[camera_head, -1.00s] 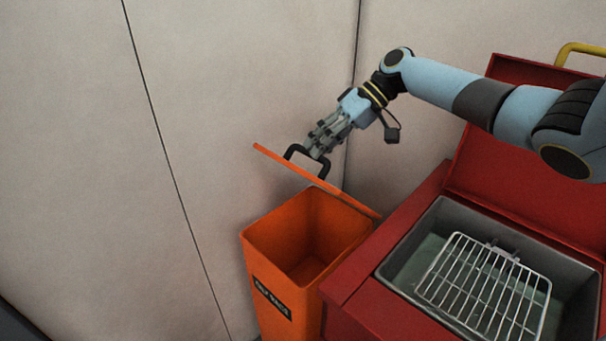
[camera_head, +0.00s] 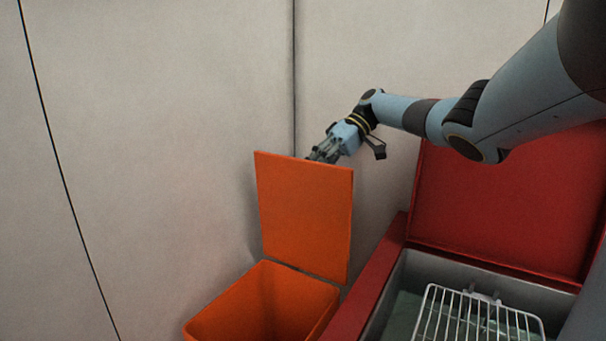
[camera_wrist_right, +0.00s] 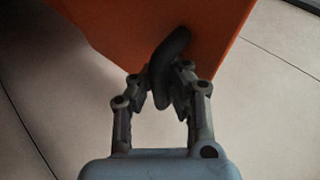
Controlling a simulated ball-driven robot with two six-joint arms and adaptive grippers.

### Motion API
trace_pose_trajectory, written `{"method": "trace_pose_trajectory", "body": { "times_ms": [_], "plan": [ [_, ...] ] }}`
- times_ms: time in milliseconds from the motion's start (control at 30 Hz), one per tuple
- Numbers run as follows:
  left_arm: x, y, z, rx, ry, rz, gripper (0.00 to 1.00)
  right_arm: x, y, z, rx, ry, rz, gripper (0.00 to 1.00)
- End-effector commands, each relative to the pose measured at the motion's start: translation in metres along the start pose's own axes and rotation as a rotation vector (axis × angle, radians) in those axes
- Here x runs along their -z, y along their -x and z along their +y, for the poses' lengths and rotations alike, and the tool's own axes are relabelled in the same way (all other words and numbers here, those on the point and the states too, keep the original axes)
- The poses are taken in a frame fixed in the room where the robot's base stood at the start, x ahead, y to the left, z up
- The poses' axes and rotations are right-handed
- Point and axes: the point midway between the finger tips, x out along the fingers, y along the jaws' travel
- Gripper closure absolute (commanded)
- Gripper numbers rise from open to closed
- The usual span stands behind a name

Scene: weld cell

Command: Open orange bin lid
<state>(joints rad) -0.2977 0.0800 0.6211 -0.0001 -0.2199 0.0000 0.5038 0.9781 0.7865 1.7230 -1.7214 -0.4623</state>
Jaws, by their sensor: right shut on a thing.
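The orange bin (camera_head: 262,300) stands at the lower middle of the head view, its inside open to view. Its orange lid (camera_head: 303,215) stands about upright at the bin's far edge, with its flat underside facing me. My right gripper (camera_head: 318,157) is behind the lid's top edge, its fingertips partly hidden there. In the right wrist view, my right gripper (camera_wrist_right: 165,88) is shut on the black lid handle (camera_wrist_right: 170,62), which sits on the orange lid (camera_wrist_right: 120,25). My left gripper is not in view.
A red cabinet (camera_head: 375,290) stands right of the bin, close beside it. Its red lid (camera_head: 500,205) is raised, and a wire rack (camera_head: 475,315) sits in its grey basin. Pale wall panels are behind the bin.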

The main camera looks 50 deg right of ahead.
Motion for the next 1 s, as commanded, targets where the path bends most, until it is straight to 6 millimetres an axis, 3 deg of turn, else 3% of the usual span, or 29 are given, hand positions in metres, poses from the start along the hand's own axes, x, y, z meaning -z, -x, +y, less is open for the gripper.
{"method": "trace_pose_trajectory", "body": {
  "times_ms": [433, 700, 1000],
  "plan": [
    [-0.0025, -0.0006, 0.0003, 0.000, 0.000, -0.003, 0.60, -0.0025, 0.0017, 0.0024, 0.007, -0.010, -0.004, 1.00],
    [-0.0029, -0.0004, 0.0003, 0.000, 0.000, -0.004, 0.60, -0.0012, 0.0025, 0.0011, 0.007, -0.006, -0.002, 0.62],
    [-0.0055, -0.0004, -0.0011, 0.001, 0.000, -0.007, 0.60, -0.0001, 0.0043, -0.0008, 0.007, -0.004, -0.001, 0.62]
  ]
}}
